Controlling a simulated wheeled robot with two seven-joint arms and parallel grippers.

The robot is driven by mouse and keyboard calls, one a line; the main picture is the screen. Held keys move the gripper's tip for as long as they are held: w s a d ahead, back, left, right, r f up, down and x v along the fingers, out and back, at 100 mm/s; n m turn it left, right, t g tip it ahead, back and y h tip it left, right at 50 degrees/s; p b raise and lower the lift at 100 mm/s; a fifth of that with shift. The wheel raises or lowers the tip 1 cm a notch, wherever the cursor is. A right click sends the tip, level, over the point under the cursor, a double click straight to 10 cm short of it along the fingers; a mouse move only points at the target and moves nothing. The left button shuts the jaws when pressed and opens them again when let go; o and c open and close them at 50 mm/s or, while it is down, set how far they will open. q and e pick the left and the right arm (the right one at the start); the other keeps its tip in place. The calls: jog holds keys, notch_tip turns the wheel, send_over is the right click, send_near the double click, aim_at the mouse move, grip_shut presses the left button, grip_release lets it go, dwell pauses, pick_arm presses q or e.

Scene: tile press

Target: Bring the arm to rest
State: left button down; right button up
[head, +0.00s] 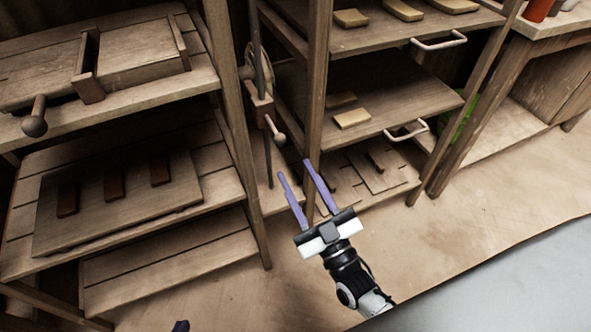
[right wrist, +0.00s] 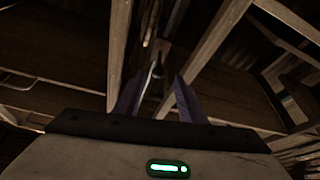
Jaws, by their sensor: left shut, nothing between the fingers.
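My right gripper (head: 294,167) reaches in from the lower right in the head view. Its two purple fingers stand apart with nothing between them, in front of the shelf racks. In the right wrist view the same open fingers (right wrist: 158,78) point toward dark shelves and posts. Of my left gripper (head: 180,326) only a small dark purple tip shows at the bottom edge of the head view, shut and with nothing seen in it; the rest is out of frame.
A wooden rack (head: 240,160) with a press (head: 135,55) stands at the left. A lever with a round knob (head: 279,139) hangs beyond my right fingers. A shelf (head: 375,105) holds tiles and has pull handles (head: 408,132). The sandy floor (head: 480,220) at the right is clear.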

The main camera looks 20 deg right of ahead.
pick_arm(q)
jog(key=shift+r, duration=0.1)
dwell(0.3)
